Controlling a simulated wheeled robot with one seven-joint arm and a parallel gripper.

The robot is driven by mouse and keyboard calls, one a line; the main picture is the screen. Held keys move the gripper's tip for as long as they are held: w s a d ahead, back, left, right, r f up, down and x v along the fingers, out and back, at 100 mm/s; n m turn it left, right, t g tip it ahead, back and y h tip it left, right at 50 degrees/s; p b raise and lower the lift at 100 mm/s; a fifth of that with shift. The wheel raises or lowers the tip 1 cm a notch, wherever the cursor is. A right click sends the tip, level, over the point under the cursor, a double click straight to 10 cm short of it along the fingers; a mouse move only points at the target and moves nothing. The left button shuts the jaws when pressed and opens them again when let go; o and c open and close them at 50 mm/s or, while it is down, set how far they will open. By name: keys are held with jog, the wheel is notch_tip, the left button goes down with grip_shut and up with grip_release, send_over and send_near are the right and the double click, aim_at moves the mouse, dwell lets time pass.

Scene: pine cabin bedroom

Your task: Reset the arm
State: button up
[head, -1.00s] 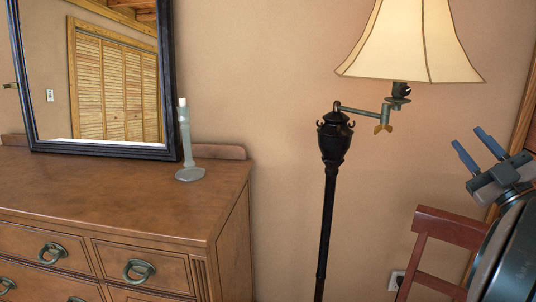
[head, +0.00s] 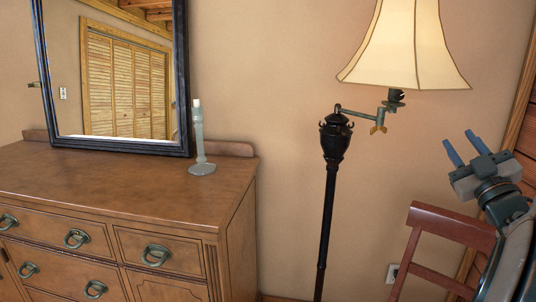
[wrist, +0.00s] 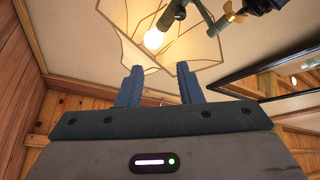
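My gripper (head: 463,150) is at the right side of the head view, raised and pointing up and to the left. Its two blue fingers are apart with nothing between them. In the wrist view the fingers (wrist: 158,85) point up, with a gap between them, below the lit lamp shade (wrist: 185,30). The gripper is to the right of the lamp in the head view and looks clear of it. Part of my arm is cut off by the right edge.
A floor lamp (head: 331,190) with a cream shade (head: 405,45) stands left of my gripper. A red-brown chair (head: 452,226) is just below my arm. A wooden dresser (head: 130,185) at left holds a candlestick (head: 200,145) and a framed mirror (head: 120,85).

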jog(key=a+f+m+g+h+p, duration=0.4)
jog(key=a+f+m+g+p, duration=0.45)
jog(key=a+g, duration=0.35)
jog(key=s+a+f+g+y+p, duration=0.2)
jog(key=s+a+f+g+p, duration=0.1)
jog(key=s+a, duration=0.5)
jog(key=s+a+f+n+g+y+p, duration=0.1)
jog(key=s+a+f+g+y+p, duration=0.1)
jog(key=s+a+g, duration=0.3)
jog(key=s+a+f+p, duration=0.1)
jog(key=s+a, duration=0.2)
jog(key=s, duration=0.1)
jog(key=shift+s+a, duration=0.25)
jog(key=shift+s, duration=0.05)
jog(key=shift+w+f, duration=0.1)
jog(key=shift+w, duration=0.3)
